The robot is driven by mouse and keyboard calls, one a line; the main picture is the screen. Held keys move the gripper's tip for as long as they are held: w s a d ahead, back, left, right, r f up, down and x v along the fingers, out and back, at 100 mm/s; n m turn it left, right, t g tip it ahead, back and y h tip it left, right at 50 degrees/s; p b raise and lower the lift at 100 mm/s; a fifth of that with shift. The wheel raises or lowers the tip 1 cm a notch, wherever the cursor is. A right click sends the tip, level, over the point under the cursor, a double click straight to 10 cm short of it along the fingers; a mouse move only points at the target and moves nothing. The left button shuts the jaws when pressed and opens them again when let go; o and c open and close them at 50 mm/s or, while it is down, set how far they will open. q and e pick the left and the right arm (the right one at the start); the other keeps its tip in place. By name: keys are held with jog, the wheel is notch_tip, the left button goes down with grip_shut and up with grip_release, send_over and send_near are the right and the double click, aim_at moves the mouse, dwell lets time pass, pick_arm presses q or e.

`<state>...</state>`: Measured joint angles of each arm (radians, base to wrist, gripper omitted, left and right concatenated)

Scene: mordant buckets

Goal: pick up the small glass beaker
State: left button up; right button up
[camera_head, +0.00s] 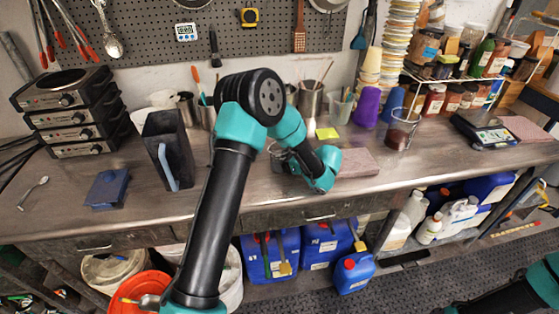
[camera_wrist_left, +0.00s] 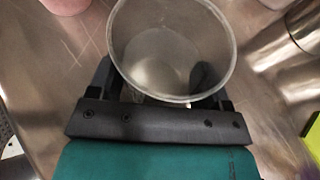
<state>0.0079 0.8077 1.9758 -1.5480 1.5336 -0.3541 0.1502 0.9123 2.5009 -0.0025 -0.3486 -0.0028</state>
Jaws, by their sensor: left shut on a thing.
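The small glass beaker (camera_wrist_left: 172,45) is clear and round-mouthed, seen from above in the left wrist view. My left gripper (camera_wrist_left: 163,80) is shut on it, with one dark finger on each side of its wall. In the head view my left gripper (camera_head: 287,156) is low over the middle of the steel bench, and my wrist covers much of the beaker (camera_head: 276,151). I cannot tell whether the beaker's base touches the bench. My right arm shows only in the bottom right corner; its gripper is out of view.
A larger glass beaker with dark red residue (camera_head: 401,129) stands to the right, near purple cups (camera_head: 367,107). A dark grey pitcher (camera_head: 168,148) and a blue block (camera_head: 107,189) are on the left. Metal containers stand behind.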

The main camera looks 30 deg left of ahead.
aim_at(282, 152)
pick_arm(q)
jog(key=shift+c, duration=0.6)
jog(key=shift+r, duration=0.3)
jog(key=shift+r, duration=1.55)
jog(key=s+d+r, duration=0.1)
jog(key=s+d, duration=0.7)
jog(key=s, duration=0.5)
jog(key=shift+s+r, duration=0.2)
jog(key=shift+s, duration=0.1)
jog(key=shift+d, duration=0.15)
jog(key=shift+s, duration=0.1)
